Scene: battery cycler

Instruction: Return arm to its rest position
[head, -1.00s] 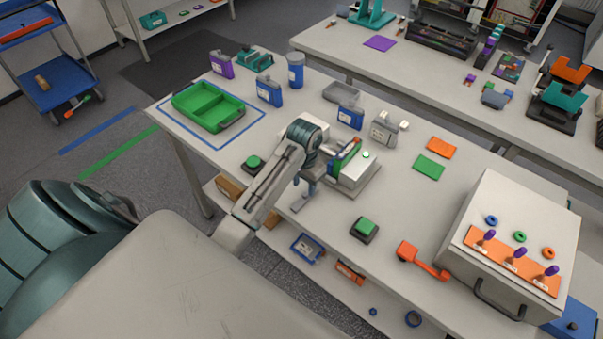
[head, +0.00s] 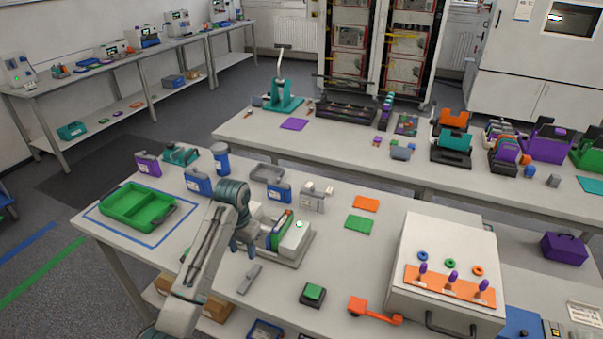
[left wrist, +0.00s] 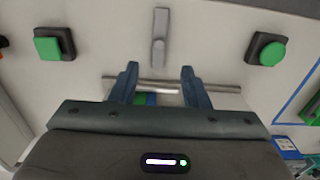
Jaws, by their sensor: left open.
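My left gripper (head: 244,248) is open and empty. It hangs above the bench beside the front left of a white test unit (head: 292,243), which has a green light and a blue-and-green piece at its left side. In the left wrist view the two fingers (left wrist: 159,75) stand apart. A thin grey bar and a bit of the blue-and-green piece show behind and between them. A grey lever-like part (head: 249,279) lies on the bench just in front of the gripper; it also shows in the left wrist view (left wrist: 160,38). My right gripper is not in view.
A square green button (head: 313,293) and an orange tool (head: 374,310) lie to the right, before a large white box (head: 447,270). A round green button (left wrist: 267,49) is partly hidden behind my arm in the head view. A green tray (head: 138,206) stands at the left.

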